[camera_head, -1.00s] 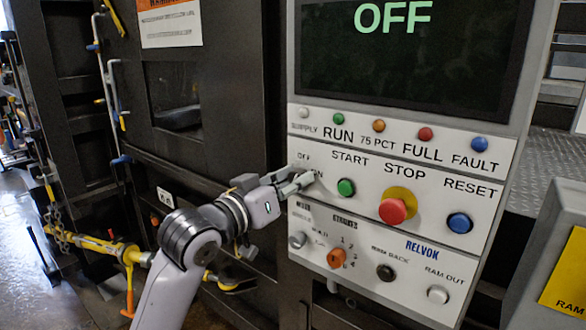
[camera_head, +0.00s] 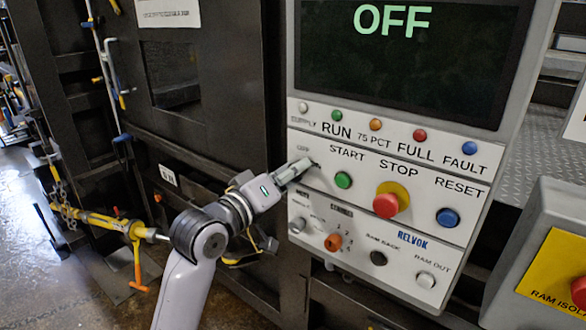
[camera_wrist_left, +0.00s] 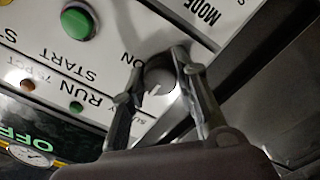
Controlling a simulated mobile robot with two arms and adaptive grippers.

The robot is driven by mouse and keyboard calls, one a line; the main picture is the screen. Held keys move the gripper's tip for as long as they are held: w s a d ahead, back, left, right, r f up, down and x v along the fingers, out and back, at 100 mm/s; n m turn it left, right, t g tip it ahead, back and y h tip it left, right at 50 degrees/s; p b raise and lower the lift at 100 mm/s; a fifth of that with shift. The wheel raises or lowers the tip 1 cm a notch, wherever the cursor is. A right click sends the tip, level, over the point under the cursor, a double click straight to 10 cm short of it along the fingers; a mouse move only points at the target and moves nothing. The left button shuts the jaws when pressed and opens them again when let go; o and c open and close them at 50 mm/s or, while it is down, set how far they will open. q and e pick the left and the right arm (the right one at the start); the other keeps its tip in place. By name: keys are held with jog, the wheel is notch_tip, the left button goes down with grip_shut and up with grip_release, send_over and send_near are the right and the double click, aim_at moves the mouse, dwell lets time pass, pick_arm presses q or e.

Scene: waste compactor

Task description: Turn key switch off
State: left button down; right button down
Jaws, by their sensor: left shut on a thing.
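The key switch (camera_wrist_left: 158,76) is a round grey knob with a white pointer line, on the white control panel (camera_head: 330,205). In the left wrist view it sits between the two fingers of my left gripper (camera_wrist_left: 160,80), which is shut on it. In the head view my left gripper (camera_head: 306,166) reaches the panel's left edge, left of the green START button (camera_head: 343,180), and hides the knob. "OFF" lettering shows just above the fingers; "ON" shows beside the knob in the wrist view. The display (camera_head: 405,60) reads OFF. My right gripper is not in view.
The red STOP button (camera_head: 386,205) with its yellow collar and the blue RESET button (camera_head: 448,217) are to the right. An orange selector (camera_head: 333,242) and other small controls are below. A grey box with a yellow label (camera_head: 556,270) stands at right.

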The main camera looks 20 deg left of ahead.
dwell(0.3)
pick_arm(q)
jog(key=c, duration=1.2)
grip_release()
jog(key=shift+c, duration=0.2)
jog(key=v, duration=0.7)
jog(key=shift+s, duration=0.25)
jog(key=shift+f, duration=0.1)
jog(key=shift+a, duration=0.1)
